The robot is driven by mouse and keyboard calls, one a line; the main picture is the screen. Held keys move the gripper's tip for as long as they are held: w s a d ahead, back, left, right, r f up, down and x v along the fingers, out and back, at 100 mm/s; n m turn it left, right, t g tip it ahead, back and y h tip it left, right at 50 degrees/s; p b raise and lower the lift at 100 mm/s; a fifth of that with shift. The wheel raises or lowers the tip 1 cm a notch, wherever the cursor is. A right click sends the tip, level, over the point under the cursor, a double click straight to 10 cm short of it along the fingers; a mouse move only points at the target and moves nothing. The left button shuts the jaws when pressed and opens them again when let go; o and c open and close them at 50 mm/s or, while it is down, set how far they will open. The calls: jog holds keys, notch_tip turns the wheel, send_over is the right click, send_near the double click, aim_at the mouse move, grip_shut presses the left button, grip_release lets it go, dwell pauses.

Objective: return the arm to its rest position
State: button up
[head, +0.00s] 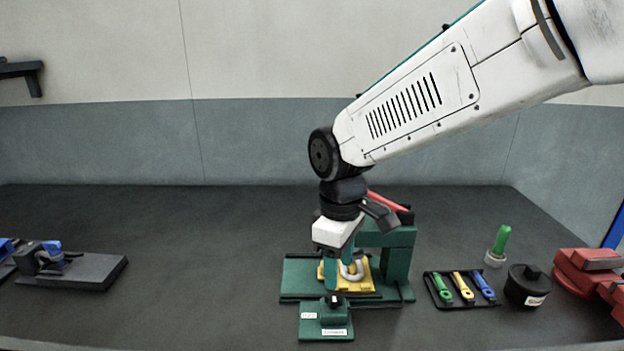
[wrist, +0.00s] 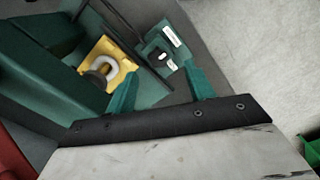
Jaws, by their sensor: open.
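My gripper (head: 342,272) hangs down from my white arm over the green fixture (head: 290,280) in the middle of the bench. Its two teal fingers are apart, and in the wrist view my gripper (wrist: 162,88) has nothing between the fingertips. A yellow block (head: 368,283) with a grey ring-shaped part (head: 357,272) sits on the fixture, partly hidden behind the fingers. In the wrist view the yellow block (wrist: 118,72) and the ring (wrist: 108,64) lie left of the fingers. Whether a finger touches them I cannot tell.
A small green box (head: 326,322) with a black knob stands at the fixture's front. To the right are a black tray (head: 440,302) of colored tools, a green-handled tool (head: 502,241), a black round pot (head: 528,285) and a red vise (head: 582,270). The bench's left middle is clear.

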jog(key=s+d+r+m+t, duration=0.1)
jog(key=s+d+r+m, duration=0.2)
jog(key=s+d+m, duration=0.3)
jog(key=s+d+r+m, duration=0.3)
jog(key=s+d+m, duration=0.3)
jog(key=s+d, duration=0.7)
jog(key=shift+d+t, duration=0.4)
jog(key=shift+d, duration=0.25)
